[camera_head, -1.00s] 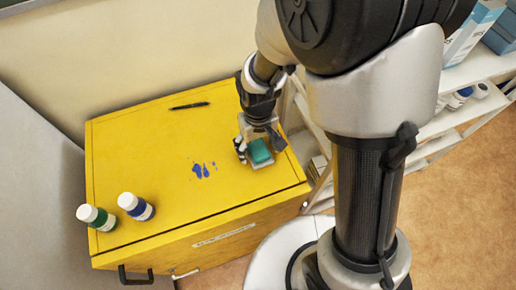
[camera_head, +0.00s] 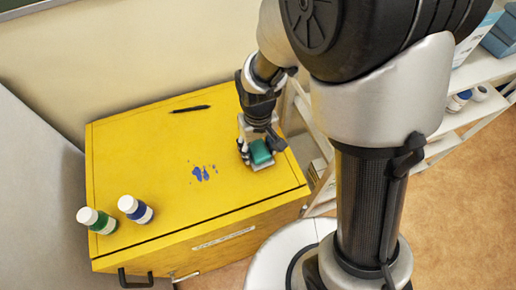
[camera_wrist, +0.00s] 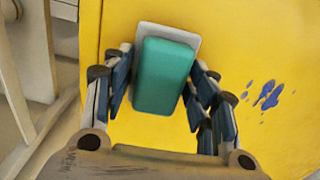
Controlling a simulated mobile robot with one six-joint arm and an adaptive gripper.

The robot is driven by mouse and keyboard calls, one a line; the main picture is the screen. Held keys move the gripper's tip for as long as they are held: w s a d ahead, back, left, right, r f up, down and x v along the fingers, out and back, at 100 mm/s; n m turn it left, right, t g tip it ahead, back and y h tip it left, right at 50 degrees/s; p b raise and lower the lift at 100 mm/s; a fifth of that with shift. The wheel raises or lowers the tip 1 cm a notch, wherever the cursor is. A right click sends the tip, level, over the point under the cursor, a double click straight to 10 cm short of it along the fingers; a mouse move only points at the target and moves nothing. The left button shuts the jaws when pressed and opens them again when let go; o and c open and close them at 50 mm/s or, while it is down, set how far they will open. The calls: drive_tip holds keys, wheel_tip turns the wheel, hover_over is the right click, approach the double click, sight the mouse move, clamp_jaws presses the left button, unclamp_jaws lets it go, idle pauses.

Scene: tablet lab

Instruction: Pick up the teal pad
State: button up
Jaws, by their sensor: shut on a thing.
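The teal pad (camera_head: 260,152) is a block with a light grey base (camera_wrist: 170,31), near the right edge of the yellow cabinet top. It also shows in the wrist view (camera_wrist: 163,78), between my fingers. My gripper (camera_head: 258,146) is over the pad from above, its fingers shut on the pad's two sides. The wrist view shows my gripper (camera_wrist: 160,85) with one finger on each side of the pad. I cannot tell whether the pad's base is touching the cabinet top.
The yellow cabinet (camera_head: 150,165) has a blue stain (camera_head: 203,173) left of the pad. A black pen (camera_head: 190,108) lies at the back. A green-labelled bottle (camera_head: 100,222) and a blue-labelled bottle (camera_head: 137,209) stand at the front left. A white shelf (camera_head: 455,122) stands on the right.

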sight(258, 148)
wheel_tip(258, 148, up, 19)
drive_tip(key=p, duration=0.3)
